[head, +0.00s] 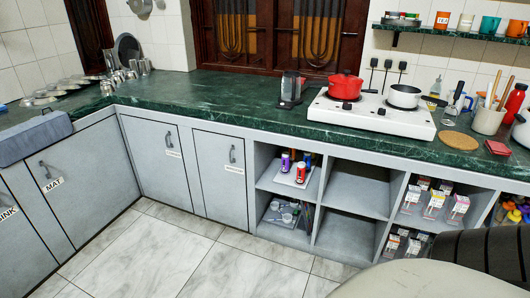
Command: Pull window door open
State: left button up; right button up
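A dark brown wooden window (278,32) is set in the tiled back wall above the counter. Two patterned panes with curved bars show in it, and its top is cut off by the picture's edge. I see no gap between its parts, but cannot tell for sure whether it is shut. No handle on it can be made out. Neither of my grippers is in view.
A green marble counter (225,92) runs below the window. Grey cabinet doors (155,155) and open shelves are underneath. The tiled floor (190,255) is clear.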

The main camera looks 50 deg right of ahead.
aim_at(221, 160)
jog(key=z, duration=0.2)
jog(key=i, duration=2.3)
jog(key=z, duration=1.4)
jog(key=i, duration=0.4)
jog(key=z, duration=0.3)
